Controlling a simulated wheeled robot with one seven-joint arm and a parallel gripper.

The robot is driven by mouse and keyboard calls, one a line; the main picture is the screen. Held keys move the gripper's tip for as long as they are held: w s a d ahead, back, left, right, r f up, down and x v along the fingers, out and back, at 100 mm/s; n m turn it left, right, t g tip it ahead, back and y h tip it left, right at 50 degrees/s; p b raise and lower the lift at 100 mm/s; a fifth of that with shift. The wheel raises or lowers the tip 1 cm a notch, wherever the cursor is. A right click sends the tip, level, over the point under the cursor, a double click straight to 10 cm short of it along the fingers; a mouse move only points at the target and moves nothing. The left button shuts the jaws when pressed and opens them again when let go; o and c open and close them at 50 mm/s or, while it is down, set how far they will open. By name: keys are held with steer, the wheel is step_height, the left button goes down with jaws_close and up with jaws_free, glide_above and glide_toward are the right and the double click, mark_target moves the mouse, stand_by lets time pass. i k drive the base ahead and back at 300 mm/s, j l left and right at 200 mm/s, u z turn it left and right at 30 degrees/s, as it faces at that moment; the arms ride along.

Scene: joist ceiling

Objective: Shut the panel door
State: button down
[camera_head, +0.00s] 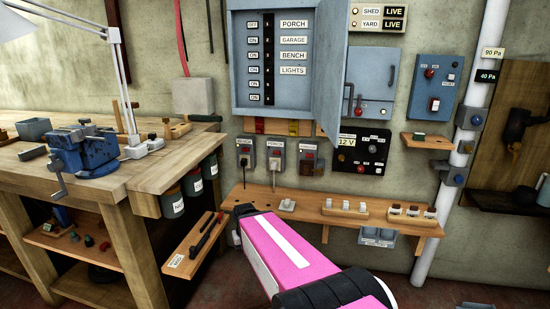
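The grey-blue breaker panel (241,60) is on the wall at the top centre, with a column of switches and labels PORCH, GARAGE, BENCH and LIGHTS showing inside. Its door (330,62) stands open at the panel's right side, swung out toward me. The top of the door is cut off by the picture edge. A small dark, handle-like bar shows at the door's right edge; I cannot tell whether it belongs to the door. My pink arm, with a white stripe, reaches in from the bottom, below and apart from the door. No gripper fingers show.
A workbench (165,170) with a blue vise (85,150) and a lamp (20,22) fills the left. Below the panel are sockets (276,152) and a wooden shelf (300,208). Grey boxes (433,85) and a white pipe (455,180) are right of the door.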

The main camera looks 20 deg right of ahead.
mark_target(333, 15)
steer(key=l+u, duration=0.35)
steer(key=l, duration=1.9)
